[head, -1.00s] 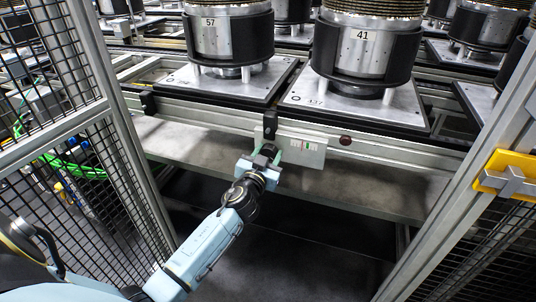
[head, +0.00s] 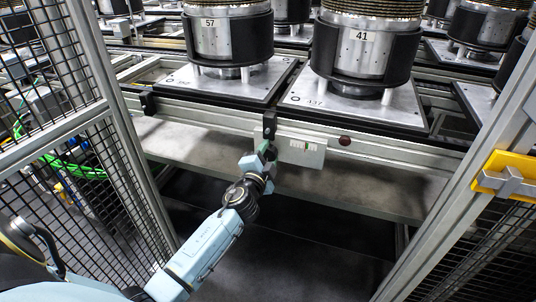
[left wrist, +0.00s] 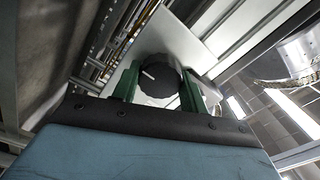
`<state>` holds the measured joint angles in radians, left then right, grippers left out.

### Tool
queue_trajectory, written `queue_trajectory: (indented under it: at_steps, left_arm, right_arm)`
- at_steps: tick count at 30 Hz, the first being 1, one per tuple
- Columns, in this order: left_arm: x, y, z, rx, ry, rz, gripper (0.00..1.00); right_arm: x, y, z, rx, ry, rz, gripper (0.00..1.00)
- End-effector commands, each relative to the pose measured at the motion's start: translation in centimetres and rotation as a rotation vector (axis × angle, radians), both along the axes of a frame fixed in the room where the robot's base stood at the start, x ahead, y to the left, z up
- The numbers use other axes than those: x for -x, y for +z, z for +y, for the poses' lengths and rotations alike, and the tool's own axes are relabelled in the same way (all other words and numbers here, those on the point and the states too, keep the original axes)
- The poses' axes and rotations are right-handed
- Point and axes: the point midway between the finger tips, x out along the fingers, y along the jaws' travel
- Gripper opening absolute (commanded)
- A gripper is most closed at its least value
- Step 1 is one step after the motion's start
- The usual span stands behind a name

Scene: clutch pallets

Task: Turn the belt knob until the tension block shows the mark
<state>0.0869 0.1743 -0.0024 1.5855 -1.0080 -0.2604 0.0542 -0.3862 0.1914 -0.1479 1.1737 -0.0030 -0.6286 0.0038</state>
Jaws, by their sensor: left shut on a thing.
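The belt knob (left wrist: 161,84) is black and round with a white pointer line, and sits on a pale plate in the left wrist view. My left gripper (left wrist: 160,72) has its two green fingers on either side of the knob and is shut on it. In the head view my left gripper (head: 267,153) is at the pale panel (head: 316,159) on the rail's front, and the knob is mostly hidden by it. The tension block's window (head: 306,146) is just right of the gripper and shows a small green patch; finer marks are too small to read. My right gripper is not in view.
Metal pallets (head: 300,101) carrying drums numbered 57 and 41 stand above the rail. A dark red button (head: 344,140) is right of the panel. A mesh fence post (head: 130,150) stands left, and a frame post with a yellow bracket (head: 503,174) stands right.

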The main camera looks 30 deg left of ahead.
Motion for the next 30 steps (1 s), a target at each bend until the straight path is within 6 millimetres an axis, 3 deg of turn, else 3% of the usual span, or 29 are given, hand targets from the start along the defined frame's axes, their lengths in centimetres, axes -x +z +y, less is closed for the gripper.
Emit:
queue_trajectory:
  at_steps: [12,30]
  left_arm:
    - [0.02,-0.12,-0.02,-0.249,0.0,0.062,0.2]
    - [0.03,-0.15,0.0,-0.312,0.001,0.076,0.2]
  right_arm:
    - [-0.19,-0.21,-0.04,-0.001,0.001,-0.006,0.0]
    - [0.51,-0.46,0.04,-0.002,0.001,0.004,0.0]
